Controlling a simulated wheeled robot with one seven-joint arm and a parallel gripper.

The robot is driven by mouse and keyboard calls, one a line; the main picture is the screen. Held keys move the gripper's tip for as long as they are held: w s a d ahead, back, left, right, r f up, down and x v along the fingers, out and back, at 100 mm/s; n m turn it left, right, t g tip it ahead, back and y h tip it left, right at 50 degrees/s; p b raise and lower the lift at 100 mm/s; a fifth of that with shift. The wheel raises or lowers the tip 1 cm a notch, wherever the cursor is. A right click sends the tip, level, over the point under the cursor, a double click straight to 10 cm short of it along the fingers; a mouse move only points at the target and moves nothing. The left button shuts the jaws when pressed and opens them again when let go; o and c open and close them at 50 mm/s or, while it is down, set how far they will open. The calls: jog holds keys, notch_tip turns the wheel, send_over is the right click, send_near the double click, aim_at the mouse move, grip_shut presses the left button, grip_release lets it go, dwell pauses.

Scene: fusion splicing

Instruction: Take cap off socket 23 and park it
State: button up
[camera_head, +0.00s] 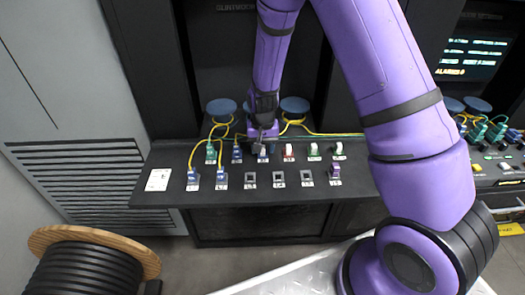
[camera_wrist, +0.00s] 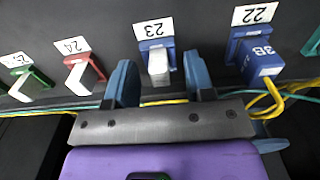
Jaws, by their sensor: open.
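Socket 23 (camera_wrist: 151,44) is a blue housing under a "23" label in the wrist view. A pale grey-white cap (camera_wrist: 159,68) sits in it. My gripper (camera_wrist: 161,76) is open, with one blue finger on each side of the cap; I cannot tell whether either finger touches it. In the head view my gripper (camera_head: 262,132) is over the upper row of sockets, just above the blue-and-white capped one (camera_head: 262,153), which it partly hides.
A blue plug marked 3B (camera_wrist: 260,60) with a yellow cable fills socket 22, close beside one finger. Capped sockets 24 (camera_wrist: 83,72) and a green one (camera_wrist: 33,84) are on the other side. Empty square openings (camera_head: 278,179) show in the panel's lower row. Yellow and green cables run behind.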

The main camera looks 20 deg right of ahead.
dwell(0.8)
grip_shut()
jog(key=shift+r, duration=0.1)
jog(key=shift+r, duration=2.9)
